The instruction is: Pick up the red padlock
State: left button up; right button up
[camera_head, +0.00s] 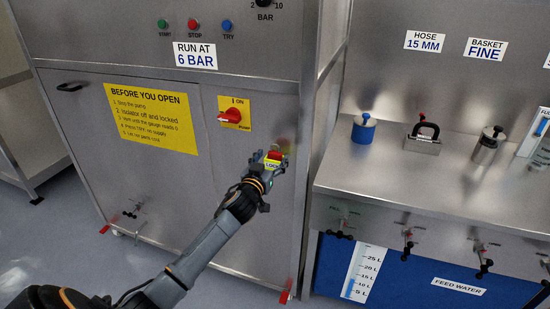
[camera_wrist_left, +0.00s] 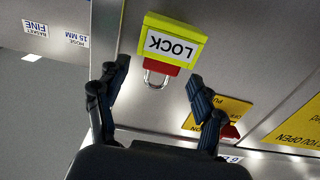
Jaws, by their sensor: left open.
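In the left wrist view the left gripper (camera_wrist_left: 158,75) is open, with a finger on each side of the shackle and red body. A gap shows on both sides. My right gripper is not in view.
A red isolator switch (camera_head: 231,116) on a yellow plate is up and left of the padlock. A yellow notice (camera_head: 150,118) is further left.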

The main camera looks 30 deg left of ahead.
aim_at(274, 154)
pick_arm(q)
jog(key=x, duration=0.4)
jog(key=shift+w+f, duration=0.1)
jog(key=c, duration=1.3)
jog(key=shift+c, duration=0.2)
